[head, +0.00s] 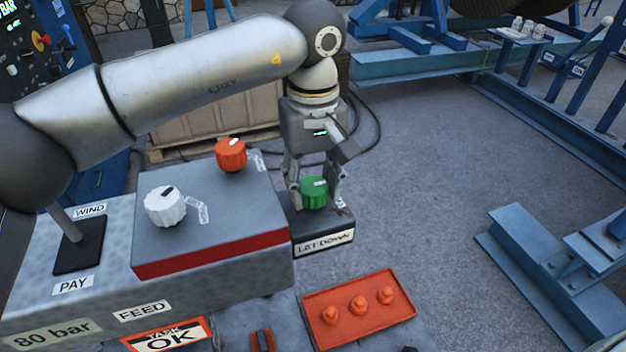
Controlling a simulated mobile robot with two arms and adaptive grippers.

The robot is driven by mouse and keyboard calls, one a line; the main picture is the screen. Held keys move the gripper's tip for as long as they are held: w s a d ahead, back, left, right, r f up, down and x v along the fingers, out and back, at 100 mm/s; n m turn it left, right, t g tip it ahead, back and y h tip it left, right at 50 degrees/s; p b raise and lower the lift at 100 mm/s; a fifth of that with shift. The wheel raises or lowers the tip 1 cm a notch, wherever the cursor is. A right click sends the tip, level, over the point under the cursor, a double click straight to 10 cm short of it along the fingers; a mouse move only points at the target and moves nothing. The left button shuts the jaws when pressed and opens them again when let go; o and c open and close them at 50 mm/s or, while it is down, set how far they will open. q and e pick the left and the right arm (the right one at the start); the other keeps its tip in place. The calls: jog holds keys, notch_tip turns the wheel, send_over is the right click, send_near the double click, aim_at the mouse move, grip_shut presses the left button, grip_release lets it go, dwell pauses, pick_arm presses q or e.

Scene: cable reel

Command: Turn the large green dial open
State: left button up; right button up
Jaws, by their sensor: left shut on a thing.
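The large green dial (314,193) stands on a small dark box whose front label reads "LET DOWN" (323,243), right of the grey control console. My left gripper (315,192) comes down from above with its fingers on both sides of the dial, shut on it. The upper part of the dial shows between the fingers; its pointer mark is hard to make out. My right gripper is not in the view.
The console carries an orange dial (231,154), a white dial (165,206) and a lever on a black plate (79,246). Blue steel frames stand right; grey floor between is clear.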

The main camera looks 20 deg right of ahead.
aim_at(313, 185)
pick_arm(q)
jog(key=o, duration=1)
notch_tip(313, 185, up, 12)
